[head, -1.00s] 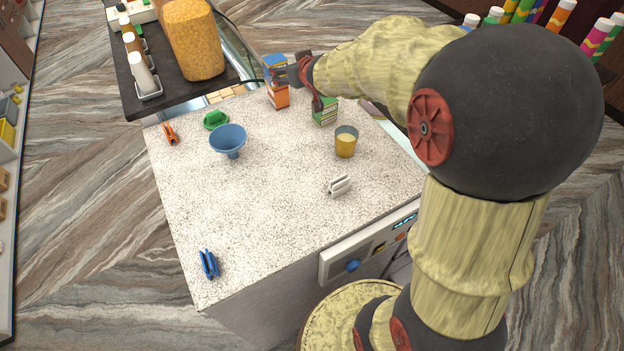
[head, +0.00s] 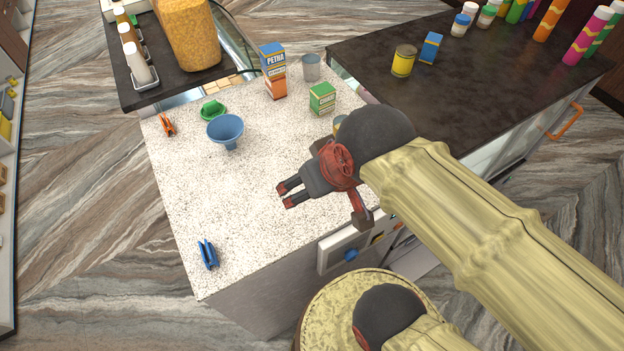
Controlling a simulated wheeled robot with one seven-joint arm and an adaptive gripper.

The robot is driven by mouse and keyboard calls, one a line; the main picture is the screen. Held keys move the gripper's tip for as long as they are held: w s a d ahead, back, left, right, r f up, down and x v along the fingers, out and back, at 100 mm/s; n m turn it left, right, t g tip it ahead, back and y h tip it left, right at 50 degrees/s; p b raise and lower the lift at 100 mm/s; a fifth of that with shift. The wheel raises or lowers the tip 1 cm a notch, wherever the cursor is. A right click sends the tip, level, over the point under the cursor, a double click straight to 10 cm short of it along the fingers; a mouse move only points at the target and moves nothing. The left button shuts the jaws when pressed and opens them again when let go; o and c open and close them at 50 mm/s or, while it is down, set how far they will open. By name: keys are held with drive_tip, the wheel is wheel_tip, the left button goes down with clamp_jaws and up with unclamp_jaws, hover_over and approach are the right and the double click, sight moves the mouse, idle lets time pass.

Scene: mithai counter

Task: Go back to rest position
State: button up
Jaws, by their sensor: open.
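My gripper (head: 286,195) is over the right-hand part of the speckled white counter (head: 200,215), its two dark fingers pointing left. The fingers are apart and nothing is between them. My arm reaches in from the lower right. The gripper and wrist hide part of the counter's right side, where only a bit of a yellowish cup (head: 338,123) shows behind the wrist.
A blue-and-orange box stack (head: 273,70), green box (head: 322,98), grey cup (head: 311,67), blue funnel (head: 226,130), green item (head: 212,109), orange clip (head: 167,125) and blue clip (head: 208,254) stand on the counter. A dark counter (head: 480,75) holds several containers.

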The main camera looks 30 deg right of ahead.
wheel_tip(320, 180, down, 18)
drive_tip(key=b, duration=1.8)
drive_tip(key=shift+r, duration=0.1)
